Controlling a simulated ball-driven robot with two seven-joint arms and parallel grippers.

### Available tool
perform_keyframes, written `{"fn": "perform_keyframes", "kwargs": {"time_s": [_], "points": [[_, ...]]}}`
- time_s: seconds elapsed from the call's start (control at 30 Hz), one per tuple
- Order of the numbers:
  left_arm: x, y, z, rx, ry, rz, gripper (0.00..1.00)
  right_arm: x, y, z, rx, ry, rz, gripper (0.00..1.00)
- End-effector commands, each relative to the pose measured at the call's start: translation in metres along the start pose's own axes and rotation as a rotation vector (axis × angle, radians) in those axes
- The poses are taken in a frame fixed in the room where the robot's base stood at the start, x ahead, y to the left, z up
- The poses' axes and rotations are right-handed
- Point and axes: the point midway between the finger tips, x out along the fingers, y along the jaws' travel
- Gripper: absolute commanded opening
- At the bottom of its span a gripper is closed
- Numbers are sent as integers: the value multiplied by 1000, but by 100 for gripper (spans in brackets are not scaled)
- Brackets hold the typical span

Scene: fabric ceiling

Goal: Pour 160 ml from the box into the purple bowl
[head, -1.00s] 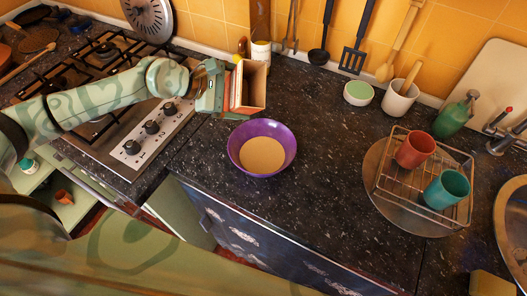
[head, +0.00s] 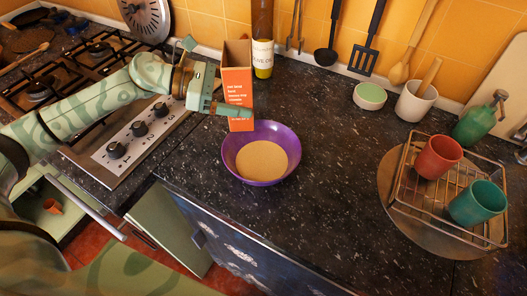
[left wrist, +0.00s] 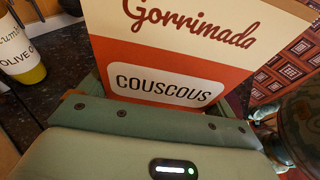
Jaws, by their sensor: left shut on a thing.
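The purple bowl (head: 232,163) stands on the dark counter with a flat layer of tan contents in it. My left gripper (head: 233,108) is shut on the orange and white box (head: 238,85), just behind and left of the bowl. The box is upright with its top open, and its base is close to the bowl's far rim; I cannot tell if they touch. In the left wrist view the box (left wrist: 180,60) fills the top and reads "Gorrimada couscous". What is inside the box is hidden. My right gripper does not show.
An olive oil bottle (head: 262,50) stands behind the box. The stove (head: 75,80) is at left. A wire rack (head: 410,205) with a red cup (head: 437,157) and a teal cup (head: 477,204) is at right. The counter between bowl and rack is clear.

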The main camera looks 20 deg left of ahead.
Motion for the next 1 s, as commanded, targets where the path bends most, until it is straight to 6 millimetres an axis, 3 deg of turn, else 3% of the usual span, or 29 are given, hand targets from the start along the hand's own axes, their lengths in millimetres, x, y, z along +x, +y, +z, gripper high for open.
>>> {"fn": "perform_keyframes", "kwargs": {"time_s": [0.27,0.6,1.0], "points": [[-3,0,10,6,0,2,60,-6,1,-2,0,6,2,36],[-13,-1,42,7,1,2,60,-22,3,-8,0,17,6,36],[-12,0,41,5,2,2,60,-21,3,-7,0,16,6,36]]}}
